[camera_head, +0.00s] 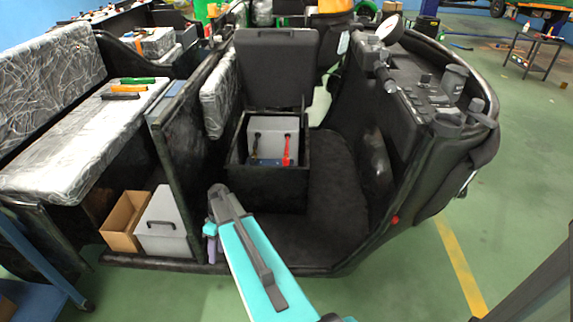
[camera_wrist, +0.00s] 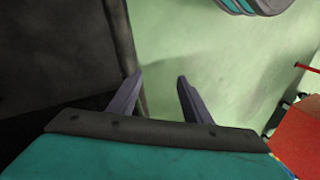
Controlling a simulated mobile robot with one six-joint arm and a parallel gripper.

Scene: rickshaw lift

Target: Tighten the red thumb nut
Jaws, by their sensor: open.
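No red thumb nut can be made out for certain. In the head view a grey battery-like block (camera_head: 273,136) sits in the open black box under the raised seat. A red part (camera_head: 287,150) stands upright at its front, with a small blue piece (camera_head: 264,162) beside it; both are too small to identify. My gripper (camera_head: 210,228) is low at the front edge of the rickshaw floor, apart from the box. In the wrist view its two purple fingers (camera_wrist: 158,84) are spread with nothing between them.
An open cardboard box (camera_head: 123,221) and a grey case (camera_head: 163,226) stand under the left bench. The dark partition (camera_head: 172,150) rises left of the battery box. In the wrist view a red object (camera_wrist: 299,138) stands at the right.

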